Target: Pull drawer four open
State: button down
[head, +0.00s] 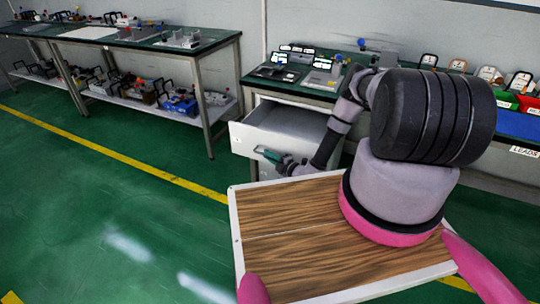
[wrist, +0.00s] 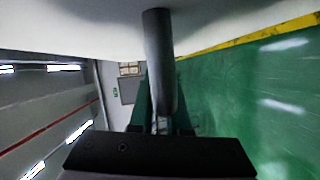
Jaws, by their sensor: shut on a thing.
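A pale grey drawer (head: 290,121) stands pulled out from under the dark green bench at the centre of the head view, its empty-looking inside showing. I see no number on it. My gripper (head: 264,152) is at the drawer's front, shut on its handle. In the wrist view the handle is a dark round bar (wrist: 158,50) running between the two green fingers of my gripper (wrist: 161,108). The drawer's pale front (wrist: 80,35) fills the top of that view. The exact finger contact is partly hidden by the bar.
The bench top (head: 318,88) above the drawer carries instruments and coloured bins. Another bench (head: 130,38) with tools and a loaded lower shelf stands at the left. Green floor with a yellow line (head: 120,155) is clear in front. My wood-topped base fills the foreground.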

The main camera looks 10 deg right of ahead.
jog(key=shift+s+a, duration=0.1)
jog(key=shift+s, duration=0.1)
jog(key=c, duration=0.9)
grip_release()
jog(key=v, duration=1)
jog(key=shift+s, duration=0.4)
jog(key=shift+d, duration=0.3)
